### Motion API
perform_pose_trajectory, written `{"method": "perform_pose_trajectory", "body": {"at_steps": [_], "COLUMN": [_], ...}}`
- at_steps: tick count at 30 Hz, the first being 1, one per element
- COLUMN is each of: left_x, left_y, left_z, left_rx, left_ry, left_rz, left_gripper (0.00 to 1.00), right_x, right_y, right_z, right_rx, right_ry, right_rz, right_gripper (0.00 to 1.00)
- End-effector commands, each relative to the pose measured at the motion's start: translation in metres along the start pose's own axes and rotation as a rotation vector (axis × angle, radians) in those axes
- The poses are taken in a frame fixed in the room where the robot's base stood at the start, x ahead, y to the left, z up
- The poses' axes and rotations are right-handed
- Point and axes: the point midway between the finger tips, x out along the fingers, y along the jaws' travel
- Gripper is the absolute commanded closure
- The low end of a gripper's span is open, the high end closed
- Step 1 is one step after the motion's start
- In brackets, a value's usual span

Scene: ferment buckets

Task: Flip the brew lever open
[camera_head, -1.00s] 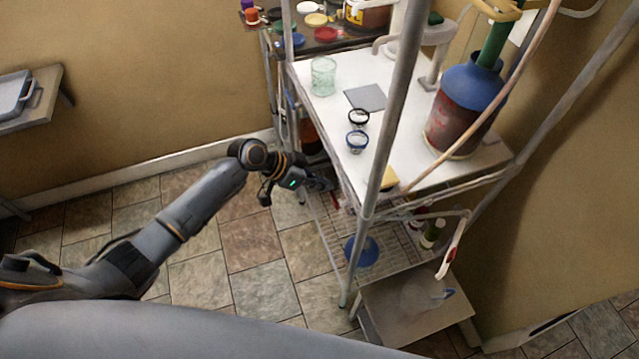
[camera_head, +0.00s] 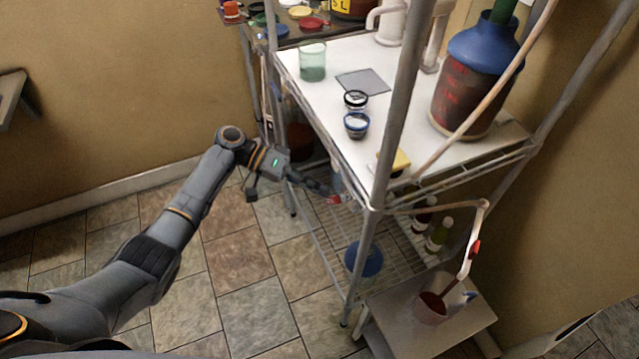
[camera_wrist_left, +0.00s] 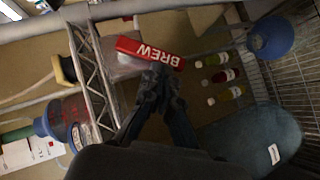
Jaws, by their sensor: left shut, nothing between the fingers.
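The red brew lever (camera_wrist_left: 150,51), marked BREW in white letters, shows upside down in the left wrist view. It lies just beyond my left fingertips (camera_wrist_left: 160,76), which are shut with nothing between them. I cannot tell whether they touch it. In the head view, my left gripper (camera_head: 322,188) reaches in under the white shelf top, and a small red piece (camera_head: 335,199) shows at its tip. Much of the lever is hidden there. My right gripper is not in view.
A metal rack post (camera_head: 385,130) stands right of my gripper. The white top (camera_head: 330,110) holds small jars, a glass and a large blue-topped jug (camera_head: 480,75). A hose with a red clip (camera_head: 476,250) hangs over a cup (camera_head: 430,308) on a low table. Bottles stand below.

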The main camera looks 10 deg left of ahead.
Motion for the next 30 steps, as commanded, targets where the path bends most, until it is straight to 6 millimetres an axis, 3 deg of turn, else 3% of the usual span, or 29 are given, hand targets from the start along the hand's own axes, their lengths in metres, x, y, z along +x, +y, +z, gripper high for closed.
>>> {"method": "perform_pose_trajectory", "body": {"at_steps": [2, 20, 30], "left_x": [0.003, -0.005, -0.005], "left_y": [-0.004, 0.012, 0.013], "left_z": [0.003, -0.005, -0.005], "left_rx": [0.007, 0.009, 0.009], "left_ry": [0.0, 0.001, 0.001], "left_rz": [-0.004, -0.008, -0.008], "left_gripper": [1.0, 1.0, 1.0], "right_x": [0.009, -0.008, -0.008], "right_y": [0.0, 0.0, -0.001], "right_z": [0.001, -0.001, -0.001], "right_rx": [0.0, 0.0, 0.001], "right_ry": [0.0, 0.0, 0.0], "right_rz": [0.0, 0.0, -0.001], "right_gripper": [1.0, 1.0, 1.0]}}
